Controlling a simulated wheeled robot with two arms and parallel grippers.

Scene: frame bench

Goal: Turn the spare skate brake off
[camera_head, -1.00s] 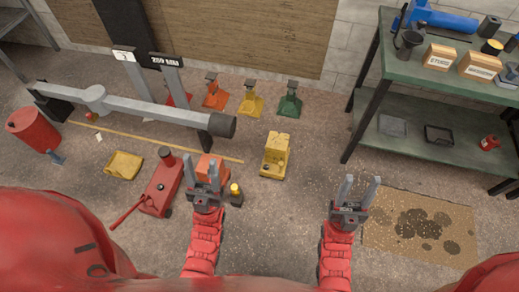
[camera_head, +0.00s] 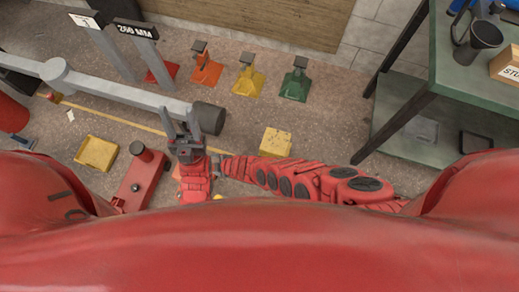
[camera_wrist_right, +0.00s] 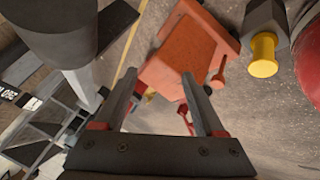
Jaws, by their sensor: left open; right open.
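An orange boxy unit (camera_wrist_right: 188,48) with a small round-ended orange lever (camera_wrist_right: 216,80) shows in the right wrist view, just beyond my right gripper (camera_wrist_right: 160,76). I cannot tell whether this is the spare skate or whether the lever is its brake. The right gripper is open, with nothing clearly between its fingers. In the head view the right arm reaches in from the right, its gripper (camera_head: 222,164) low beside my left gripper and partly hidden. My left gripper (camera_head: 193,120) is open and empty, fingers up, in front of the beam end.
A yellow block (camera_head: 276,142) stands behind my right arm. A grey beam (camera_head: 120,93) crosses at the left. A red jack (camera_head: 140,180) and yellow pad (camera_head: 96,153) lie front left. Coloured stands, including a green one (camera_head: 295,87), line the back. A green bench (camera_head: 470,75) is right.

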